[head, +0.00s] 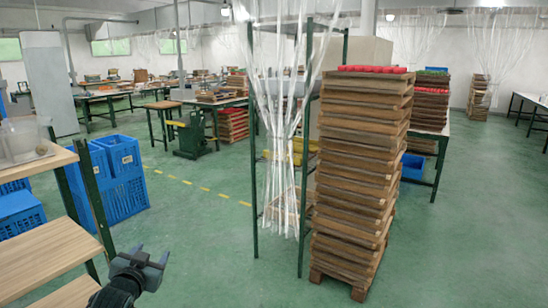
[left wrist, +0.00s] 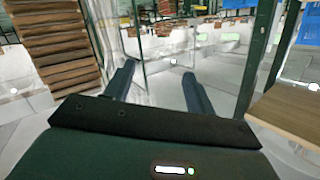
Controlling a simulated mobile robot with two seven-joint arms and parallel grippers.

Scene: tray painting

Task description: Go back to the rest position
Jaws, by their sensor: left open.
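My left gripper (head: 141,258) is at the lower left of the head view, open and empty, held above the green floor to the right of the wooden table. In the left wrist view its two fingers (left wrist: 157,82) stand apart with nothing between them. My right gripper is in neither view.
A wooden table (head: 45,213) is close on the left, with blue crates (head: 122,170) beyond it. A tall stack of wooden trays (head: 358,185) stands right of centre, beside a green frame with a clear plastic curtain (head: 283,120). Green floor (head: 200,240) lies open between them.

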